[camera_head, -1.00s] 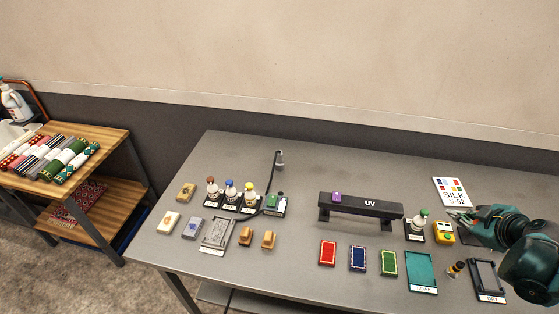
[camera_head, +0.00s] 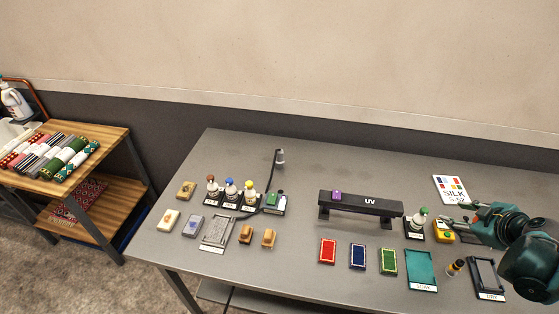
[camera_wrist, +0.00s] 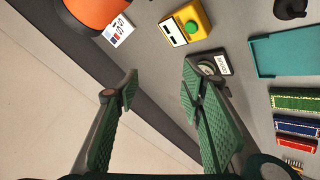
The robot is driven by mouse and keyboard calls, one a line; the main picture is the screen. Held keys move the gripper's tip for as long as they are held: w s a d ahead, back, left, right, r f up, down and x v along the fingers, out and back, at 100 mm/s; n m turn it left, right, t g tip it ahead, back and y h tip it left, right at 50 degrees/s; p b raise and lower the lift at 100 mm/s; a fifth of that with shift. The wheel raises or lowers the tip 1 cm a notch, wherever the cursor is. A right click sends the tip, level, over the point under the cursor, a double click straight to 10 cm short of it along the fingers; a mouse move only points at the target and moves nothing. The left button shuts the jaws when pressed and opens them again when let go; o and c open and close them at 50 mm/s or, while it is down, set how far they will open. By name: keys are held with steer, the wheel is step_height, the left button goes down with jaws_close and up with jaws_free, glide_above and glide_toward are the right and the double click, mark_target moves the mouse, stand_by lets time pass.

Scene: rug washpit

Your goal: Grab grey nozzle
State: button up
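The grey nozzle (camera_head: 280,157) sits at the top of a thin dark upright hose near the back of the grey table, left of the middle. It hangs clear above the tabletop. My gripper (camera_head: 449,221) is far to its right, over the right end of the table near the card and the yellow box. In the wrist view my gripper (camera_wrist: 158,88) has its two green fingers spread wide with nothing between them. The nozzle does not show in the wrist view.
A yellow box (camera_head: 443,232) with a green button is close to my gripper. The table's back middle is clear.

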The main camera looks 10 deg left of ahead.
steer(key=shift+r, duration=0.1)
steer(key=shift+r, duration=2.45)
steer(key=w+a+f+n+g+p, duration=0.2)
steer(key=w+a+n+g, duration=0.25)
steer(key=w+a, duration=0.9)
steer(key=r+n+g+h+p, duration=0.1)
steer(key=r+n+h+p, duration=0.3)
steer(key=n, duration=0.8)
glide_above(278, 151)
steer(key=s+a+b, duration=0.1)
step_height(278, 151, down, 2)
steer(key=h, duration=0.1)
steer(key=f, duration=0.5)
steer(key=shift+s+a+f, duration=0.1)
steer(key=shift+a+f, duration=0.05)
steer(key=shift+a, duration=0.05)
